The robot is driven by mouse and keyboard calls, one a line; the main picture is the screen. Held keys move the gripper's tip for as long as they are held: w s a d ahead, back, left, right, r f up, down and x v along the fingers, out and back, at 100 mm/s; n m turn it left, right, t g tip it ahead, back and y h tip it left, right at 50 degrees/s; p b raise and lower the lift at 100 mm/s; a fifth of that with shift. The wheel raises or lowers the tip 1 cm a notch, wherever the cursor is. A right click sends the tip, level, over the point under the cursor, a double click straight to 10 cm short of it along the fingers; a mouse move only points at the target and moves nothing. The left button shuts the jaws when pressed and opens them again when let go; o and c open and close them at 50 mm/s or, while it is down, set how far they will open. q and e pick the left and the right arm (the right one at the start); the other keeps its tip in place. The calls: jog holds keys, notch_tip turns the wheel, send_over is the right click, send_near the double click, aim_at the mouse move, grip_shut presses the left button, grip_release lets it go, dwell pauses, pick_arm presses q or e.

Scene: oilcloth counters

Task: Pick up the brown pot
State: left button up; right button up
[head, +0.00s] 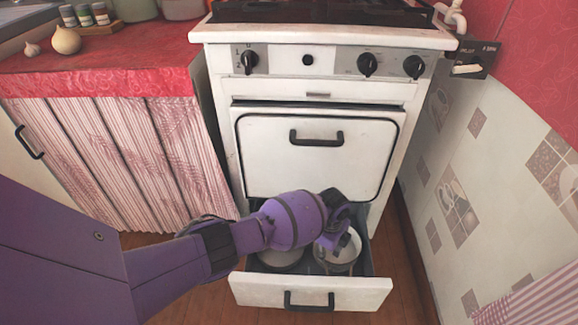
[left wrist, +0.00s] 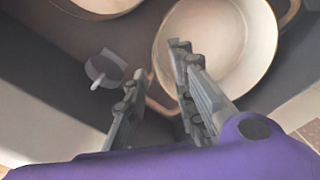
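An open drawer (head: 310,290) under the oven holds two pots with pale insides. The right pot (head: 338,262) shows a cream inside and a thin brownish rim in the left wrist view (left wrist: 240,50). The other pot (head: 278,260) is at that view's top left (left wrist: 100,4). I cannot tell from the outsides, mostly hidden, which is the brown pot. My left gripper (head: 338,240) reaches down over the right pot. In the left wrist view its fingers (left wrist: 158,82) are apart, one overlapping the pot's rim, with a pinkish-brown handle loop between them. My right gripper is out of view.
A small grey cup-like thing (left wrist: 105,68) lies in the drawer left of the fingers. The closed oven door (head: 318,155) stands above and behind the drawer. A curtained counter (head: 120,80) is at the left; a tiled wall (head: 500,170) is at the right.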

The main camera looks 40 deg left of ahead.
aim_at(325, 262)
pick_arm(q)
jog(key=f+b, duration=0.1)
jog(key=f, duration=0.1)
jog(key=f+b, duration=0.1)
jog(key=f, duration=0.2)
jog(key=shift+s+d+f+b, duration=0.1)
jog(key=shift+d+f+b, duration=0.1)
jog(key=shift+b, duration=0.15)
jog(key=shift+r, duration=0.2)
jog(key=shift+c, duration=0.5)
grip_shut()
